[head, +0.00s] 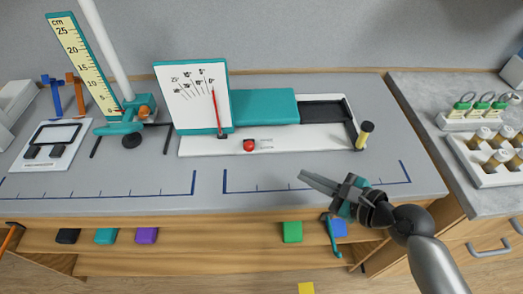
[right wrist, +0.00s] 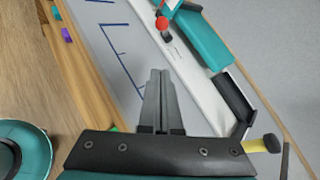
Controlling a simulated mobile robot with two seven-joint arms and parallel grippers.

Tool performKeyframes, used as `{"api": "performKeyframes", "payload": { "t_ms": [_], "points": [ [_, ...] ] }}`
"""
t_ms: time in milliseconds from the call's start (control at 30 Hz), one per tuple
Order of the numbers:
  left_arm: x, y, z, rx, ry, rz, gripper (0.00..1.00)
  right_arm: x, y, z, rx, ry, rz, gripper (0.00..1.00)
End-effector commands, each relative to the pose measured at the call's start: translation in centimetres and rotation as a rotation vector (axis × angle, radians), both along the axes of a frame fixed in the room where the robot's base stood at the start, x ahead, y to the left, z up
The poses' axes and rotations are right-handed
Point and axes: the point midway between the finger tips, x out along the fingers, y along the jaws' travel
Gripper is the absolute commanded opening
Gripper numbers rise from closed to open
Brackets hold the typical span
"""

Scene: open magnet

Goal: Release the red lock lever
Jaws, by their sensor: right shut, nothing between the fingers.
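The red lock lever (head: 249,145) is a small red knob on the white base (head: 300,137) of the teal instrument, just right of the upright scale board (head: 196,105). It also shows as a red ball on a short stem in the right wrist view (right wrist: 162,22). My right gripper (head: 302,178) is shut and empty over the front part of the bench, to the right of the lever and nearer the front edge. Its closed fingers (right wrist: 158,75) point toward the lever, with a clear gap between. My left gripper is not in view.
A yellow-handled knob (head: 363,135) with a black end stands at the base's right end. A tall ruler stand (head: 80,65) and a white device (head: 50,145) are at left. Colored blocks sit on the shelf below. The bench between gripper and lever is clear.

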Motion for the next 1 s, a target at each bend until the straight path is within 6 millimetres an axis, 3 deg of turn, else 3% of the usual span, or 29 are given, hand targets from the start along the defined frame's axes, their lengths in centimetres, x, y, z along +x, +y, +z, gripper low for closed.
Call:
{"api": "performKeyframes", "payload": {
  "t_ms": [267, 767, 1000],
  "points": [
    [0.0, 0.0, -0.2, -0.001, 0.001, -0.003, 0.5, 0.9, 0.7, -0.5, 0.002, 0.0, -0.001, 0.0],
    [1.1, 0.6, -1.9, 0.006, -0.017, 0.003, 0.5, 7.4, 6.0, -4.2, 0.003, -0.002, 0.0, 0.0],
    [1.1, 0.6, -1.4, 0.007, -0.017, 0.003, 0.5, 8.8, 8.5, -2.9, 0.001, 0.0, -0.001, 0.0]
  ]
}}
